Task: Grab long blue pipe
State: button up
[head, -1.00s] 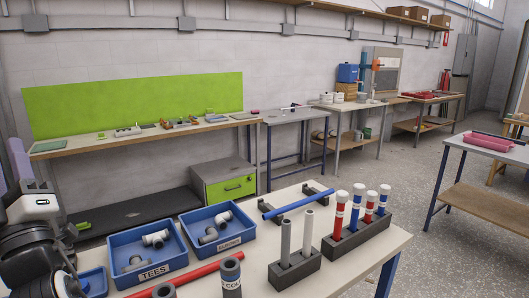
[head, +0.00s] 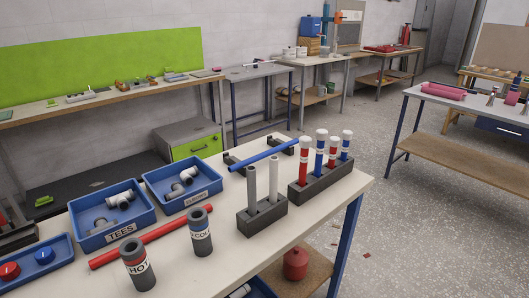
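A long blue pipe (head: 263,156) lies on the near white table (head: 316,213), resting across two dark supports (head: 281,146) behind the pipe holders. A long red pipe (head: 150,238) lies on the table to the left. My gripper is not in view.
Blue bins labelled TEES (head: 111,218) and ELBOWS (head: 183,187) hold grey fittings. Dark cylinders marked HOT (head: 138,266) and COLD (head: 201,234) stand at the front. A blue tray (head: 36,262) holds red and blue round parts. Open floor (head: 410,225) lies right of the table.

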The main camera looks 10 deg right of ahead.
aim_at(237, 166)
jog(key=i+l+u, duration=0.15)
jog(key=l, duration=0.35)
jog(key=l+u, duration=0.1)
jog(key=l, duration=0.4)
jog(key=i+l+u, duration=0.15)
jog(key=l, duration=0.4)
